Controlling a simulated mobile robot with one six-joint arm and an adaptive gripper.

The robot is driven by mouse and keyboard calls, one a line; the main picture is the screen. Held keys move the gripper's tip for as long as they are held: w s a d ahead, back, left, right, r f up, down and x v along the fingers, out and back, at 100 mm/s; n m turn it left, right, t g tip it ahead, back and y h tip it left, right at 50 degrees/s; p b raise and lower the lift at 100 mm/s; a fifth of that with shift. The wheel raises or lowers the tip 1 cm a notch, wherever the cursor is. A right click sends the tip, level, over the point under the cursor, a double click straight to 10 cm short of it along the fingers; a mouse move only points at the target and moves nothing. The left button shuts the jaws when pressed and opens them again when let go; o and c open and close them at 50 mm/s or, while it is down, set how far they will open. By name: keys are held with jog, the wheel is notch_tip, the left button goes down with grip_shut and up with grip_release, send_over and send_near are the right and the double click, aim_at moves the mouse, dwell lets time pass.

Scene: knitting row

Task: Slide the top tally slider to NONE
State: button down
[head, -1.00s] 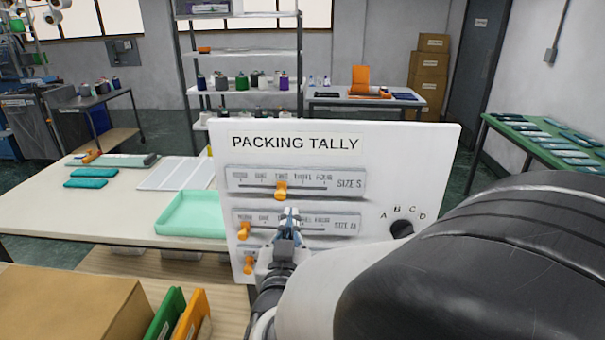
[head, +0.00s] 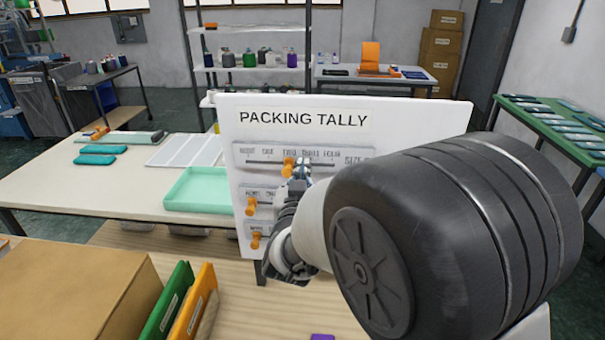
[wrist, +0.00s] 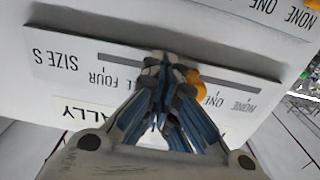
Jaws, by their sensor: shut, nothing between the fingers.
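The white PACKING TALLY board (head: 420,120) stands upright in the head view. Its top tally slider has an orange knob (head: 288,166) at about TWO on the SIZE S scale; NONE is at the left end. My gripper (head: 301,172) is shut and empty, just right of this knob, on its THREE–FOUR side. In the wrist view the board appears upside down. The knob (wrist: 195,82) is partly hidden behind my gripper (wrist: 165,62), with NONE to its right. Fingertips and knob look very close; I cannot tell whether they touch.
Two lower orange knobs, the middle one (head: 251,206) and the bottom one (head: 256,240), sit at the left of their scales. A mint tray (head: 200,190) lies left of the board. A cardboard box (head: 75,295) and green and orange folders (head: 165,305) stand at front left.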

jog(key=shift+a, duration=0.1)
jog(key=shift+w+a+p, duration=0.15)
jog(key=shift+a+p, duration=0.65)
jog(key=shift+a, duration=4.3)
jog(key=shift+d, duration=0.65)
jog(key=b, duration=0.1)
send_near(266, 163)
jog(key=shift+s, duration=0.85)
